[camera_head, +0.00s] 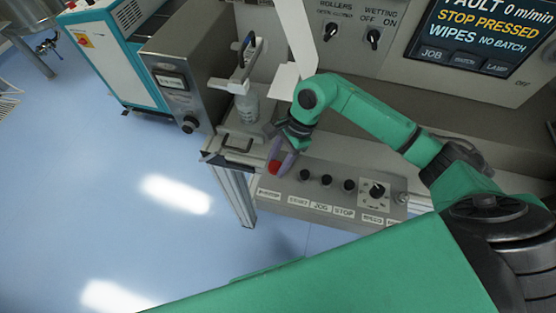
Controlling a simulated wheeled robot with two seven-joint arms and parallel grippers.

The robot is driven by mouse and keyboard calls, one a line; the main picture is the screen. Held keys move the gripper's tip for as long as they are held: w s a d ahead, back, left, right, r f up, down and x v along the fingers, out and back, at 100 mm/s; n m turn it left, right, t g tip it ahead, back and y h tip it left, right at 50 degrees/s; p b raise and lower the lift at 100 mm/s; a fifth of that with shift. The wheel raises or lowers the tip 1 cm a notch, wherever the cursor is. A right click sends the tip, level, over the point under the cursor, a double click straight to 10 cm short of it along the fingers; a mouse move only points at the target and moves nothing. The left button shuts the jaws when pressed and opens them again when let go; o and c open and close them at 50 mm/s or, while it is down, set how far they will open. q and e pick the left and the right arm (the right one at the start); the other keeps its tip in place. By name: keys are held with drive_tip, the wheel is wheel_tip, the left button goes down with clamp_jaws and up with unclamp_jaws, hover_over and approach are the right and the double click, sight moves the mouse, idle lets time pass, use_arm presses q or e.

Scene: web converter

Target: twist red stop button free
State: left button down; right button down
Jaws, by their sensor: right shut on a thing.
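The red stop button (274,167) sits at the left end of the sloped grey control panel (300,208), above a label strip. My right gripper (279,163) comes down over it from above. Its purple-grey fingers are shut on the red button, whose red side shows at the fingertips. Part of the button is hidden by the fingers. Whether the button is turned cannot be told. My left gripper is not in view.
Several black push buttons (326,180) and a speed knob (376,191) lie right of the red button. Rollers and wetting switches (373,38) are above. Blue floor (110,180) is open at the left.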

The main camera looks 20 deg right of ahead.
drive_tip(key=m+b, duration=0.1)
drive_tip(key=b, duration=0.1)
drive_tip(key=m+t+b, duration=0.1)
drive_tip(key=m, duration=0.1)
drive_tip(key=shift+s+f+m+b, duration=0.1)
drive_tip(key=shift+f+m+b, duration=0.05)
drive_tip(key=shift+m+b, duration=0.2)
drive_tip(key=shift+s+m+t+b, duration=0.15)
drive_tip(key=shift+m+t+b, duration=0.65)
drive_tip(key=shift+m+b, duration=0.55)
